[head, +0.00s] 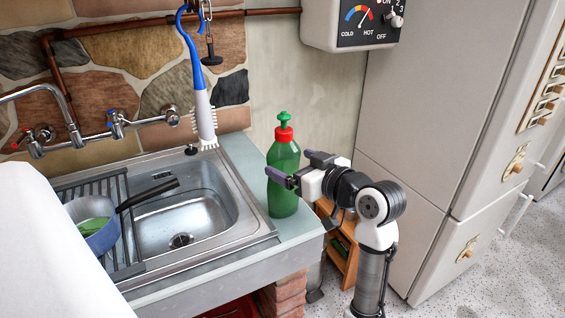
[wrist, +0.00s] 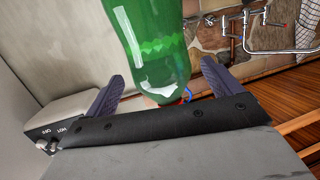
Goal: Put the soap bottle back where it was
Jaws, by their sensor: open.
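The soap bottle (head: 283,200) is green with a red collar and green pump top. It stands upright on the pale counter strip right of the sink, near its front corner. My gripper (head: 299,167) is at the bottle's upper body, coming from the right. Its purple fingers are spread, one in front of the bottle and one toward the back right. In the wrist view the bottle (wrist: 150,40) shows between the two open fingers (wrist: 165,82), with visible gaps on both sides. The bottle's top is mostly hidden there.
The metal sink (head: 185,215) with a drying rack and a blue bowl (head: 95,222) lies to the left. A blue-handled brush (head: 203,110) hangs behind it. A fridge (head: 440,110) stands at the right, with a small wooden shelf (head: 335,240) below the counter.

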